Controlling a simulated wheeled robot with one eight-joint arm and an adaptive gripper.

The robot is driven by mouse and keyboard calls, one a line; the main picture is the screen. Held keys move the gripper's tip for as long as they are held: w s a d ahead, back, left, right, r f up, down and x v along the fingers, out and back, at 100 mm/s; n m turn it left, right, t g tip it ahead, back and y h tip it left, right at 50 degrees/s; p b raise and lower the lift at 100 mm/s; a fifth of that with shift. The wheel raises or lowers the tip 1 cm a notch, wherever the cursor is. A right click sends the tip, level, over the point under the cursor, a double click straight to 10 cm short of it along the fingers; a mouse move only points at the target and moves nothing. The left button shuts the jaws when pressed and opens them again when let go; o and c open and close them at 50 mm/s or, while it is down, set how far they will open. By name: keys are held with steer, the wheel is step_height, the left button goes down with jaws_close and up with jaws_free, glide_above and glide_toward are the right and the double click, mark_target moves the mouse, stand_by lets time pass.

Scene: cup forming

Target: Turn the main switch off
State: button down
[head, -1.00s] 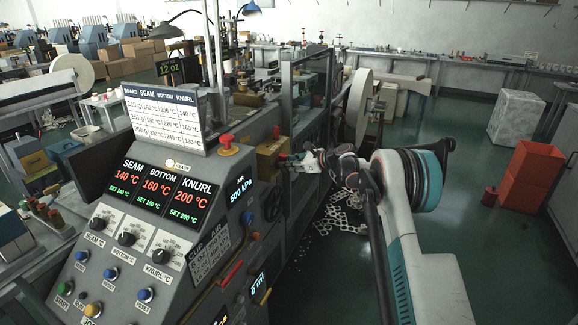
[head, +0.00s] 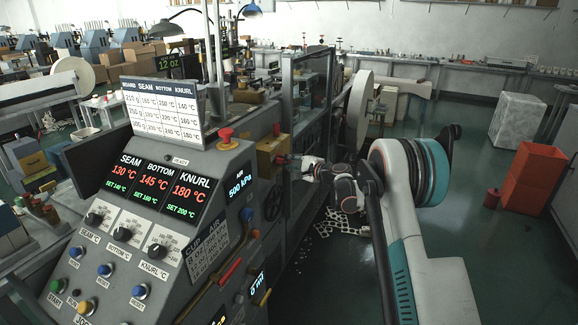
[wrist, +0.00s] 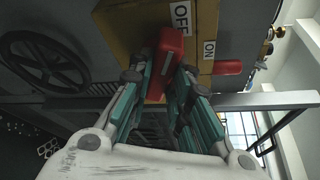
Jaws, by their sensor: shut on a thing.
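The main switch is a yellow box (head: 268,152) on the side of the machine, right of the control panel; it also fills the top of the wrist view (wrist: 125,30). It carries an OFF label (wrist: 181,18) and an ON label (wrist: 209,50). Its red handle (wrist: 172,42) lies beside the OFF label. My gripper (wrist: 163,75) is shut on the red handle, one teal finger on each side. In the head view my gripper (head: 283,160) reaches the box from the right and is small and partly unclear.
The control panel (head: 160,185) shows red readings 130, 145 and 180 °C, with a dark ready lamp above. A red mushroom button (head: 227,138) is on its top right. A black handwheel (head: 272,200) is below the box; it also shows in the wrist view (wrist: 42,60). Open floor lies right.

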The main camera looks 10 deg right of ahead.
steer(key=n+t+b, duration=0.1)
steer(key=n, duration=0.3)
steer(key=shift+w+a+t+b, duration=0.1)
steer(key=shift+t+b, duration=0.3)
steer(key=shift+y, duration=0.3)
steer(key=c, duration=1.5)
jaws_free()
steer(key=shift+w+f, duration=0.1)
steer(key=v, duration=1.2)
steer(key=shift+a, duration=0.1)
